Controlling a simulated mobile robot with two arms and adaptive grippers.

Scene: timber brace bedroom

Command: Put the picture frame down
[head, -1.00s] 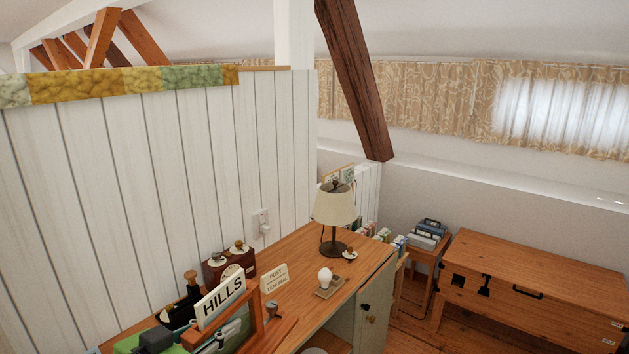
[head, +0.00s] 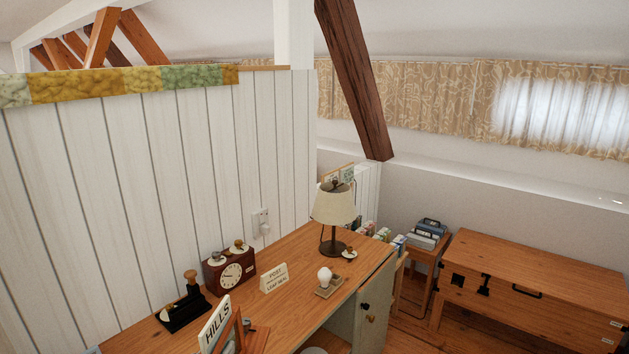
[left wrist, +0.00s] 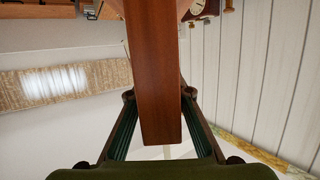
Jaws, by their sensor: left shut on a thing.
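The picture frame shows at the bottom edge of the head view as a white panel lettered HILLS (head: 215,325) with reddish-brown wood beside it. It is tilted, and its lower part is cut off, so I cannot tell whether it touches the desk (head: 285,248). In the left wrist view a long reddish-brown wooden piece of the frame (left wrist: 152,80) runs between the fingers of my left gripper (left wrist: 160,100), which is shut on it. In the head view the left gripper's fingers cannot be made out. My right gripper is in neither current view.
The desk holds a black stamp stand (head: 186,308), a brown clock (head: 230,270), a small white sign (head: 273,278), a light bulb on a base (head: 325,280) and a lamp (head: 334,210). The white panelled wall (head: 150,190) rises behind. Bare desktop lies between these items.

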